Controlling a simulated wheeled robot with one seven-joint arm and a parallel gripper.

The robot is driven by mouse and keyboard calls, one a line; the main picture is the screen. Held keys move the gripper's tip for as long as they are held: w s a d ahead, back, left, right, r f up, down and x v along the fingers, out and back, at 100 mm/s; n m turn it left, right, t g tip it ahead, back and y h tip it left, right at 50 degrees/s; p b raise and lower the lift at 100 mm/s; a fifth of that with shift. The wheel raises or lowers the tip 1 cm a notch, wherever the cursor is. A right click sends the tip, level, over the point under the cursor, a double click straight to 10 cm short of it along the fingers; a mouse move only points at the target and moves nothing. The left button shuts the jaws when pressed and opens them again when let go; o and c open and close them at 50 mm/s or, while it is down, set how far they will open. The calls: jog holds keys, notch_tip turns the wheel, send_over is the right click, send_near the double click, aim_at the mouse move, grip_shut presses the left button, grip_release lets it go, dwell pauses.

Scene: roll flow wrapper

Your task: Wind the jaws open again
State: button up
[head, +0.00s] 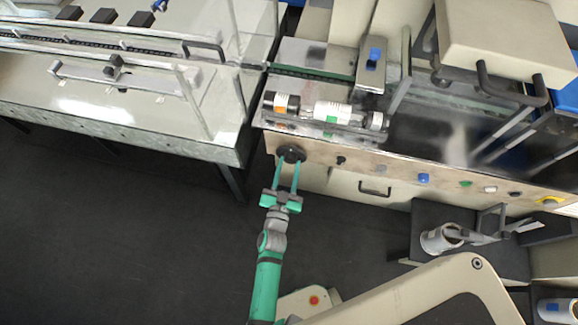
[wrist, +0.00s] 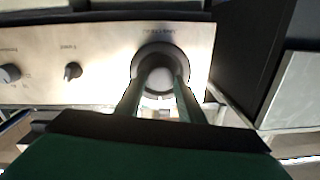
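A round black knob (head: 292,153) sits at the left end of the machine's pale front panel. In the wrist view the knob (wrist: 160,70) is a dark ring with a paler round middle, with small unreadable lettering above it. My gripper (head: 288,162) reaches up to it from below, its two green fingers apart. In the wrist view the fingers (wrist: 161,88) lie on either side of the knob's pale middle and look shut on it. The fingertips partly cover the knob. I cannot make out the jaws themselves or how far apart they are.
A smaller black knob (head: 341,160) and a blue button (head: 423,178) are further right on the panel. Dark-ended rolls (head: 333,112) lie on the machine above. A conveyor table (head: 100,115) stands to the left. The dark floor (head: 120,230) at lower left is clear.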

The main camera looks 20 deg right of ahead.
jog(key=o, duration=0.3)
jog(key=v, duration=1.1)
dwell(0.4)
jog(key=s+a+r+n+y, duration=0.2)
jog(key=s+a+r+y, duration=0.1)
jog(key=s, duration=0.3)
jog(key=s+a+r+n+y, duration=0.3)
jog(key=s+r, duration=0.3)
jog(key=s+a+r+n+y, duration=0.3)
jog(key=s+r, duration=0.2)
jog(key=s, duration=0.1)
jog(key=shift+a+r+y, duration=0.1)
jog(key=shift+a+y, duration=0.05)
jog(key=shift+y, duration=0.15)
